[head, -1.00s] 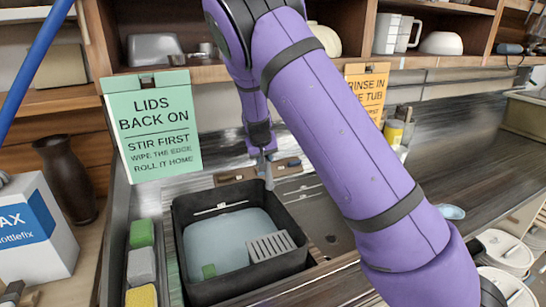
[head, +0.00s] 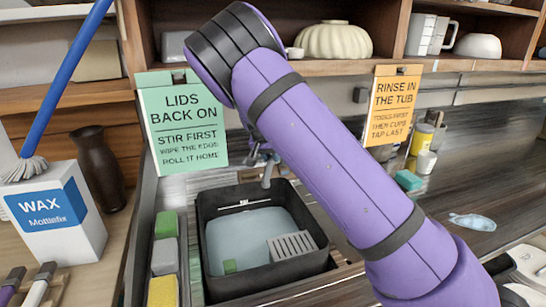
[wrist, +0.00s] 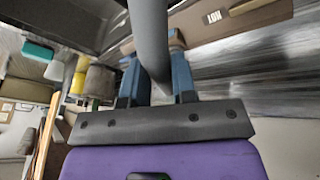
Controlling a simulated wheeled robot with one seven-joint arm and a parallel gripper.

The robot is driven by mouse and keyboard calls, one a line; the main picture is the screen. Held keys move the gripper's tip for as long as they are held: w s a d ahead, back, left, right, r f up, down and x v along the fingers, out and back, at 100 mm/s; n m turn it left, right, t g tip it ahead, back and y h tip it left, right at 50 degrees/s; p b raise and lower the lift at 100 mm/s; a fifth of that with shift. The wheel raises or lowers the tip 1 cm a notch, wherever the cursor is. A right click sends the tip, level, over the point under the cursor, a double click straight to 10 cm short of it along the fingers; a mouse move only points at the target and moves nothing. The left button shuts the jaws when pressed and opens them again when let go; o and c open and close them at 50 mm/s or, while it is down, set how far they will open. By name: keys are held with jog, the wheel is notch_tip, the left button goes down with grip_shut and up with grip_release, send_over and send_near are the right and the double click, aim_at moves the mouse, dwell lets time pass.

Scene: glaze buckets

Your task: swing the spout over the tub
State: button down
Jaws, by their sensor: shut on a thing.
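The black tub (head: 265,277), with pale blue water in it, sits in the sink in the head view. The grey spout (head: 267,172) comes down at the tub's back rim, right of the rim's middle. In the wrist view the spout (wrist: 149,35) is a thick grey tube running between the blue fingers of my gripper (wrist: 159,80). My gripper is shut on it. In the head view my purple arm hides most of the gripper and the tap's base.
A slotted grey rack (head: 292,246) and a green block (head: 230,266) are in the tub. Several sponges (head: 164,257) line its left side. A green sign (head: 182,120) and an orange sign (head: 393,108) hang behind. A green block (head: 408,181) lies on the right counter.

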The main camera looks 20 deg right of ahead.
jog(key=c, duration=0.9)
grip_release()
jog(key=shift+v, duration=3.75)
jog(key=shift+s+d, duration=0.1)
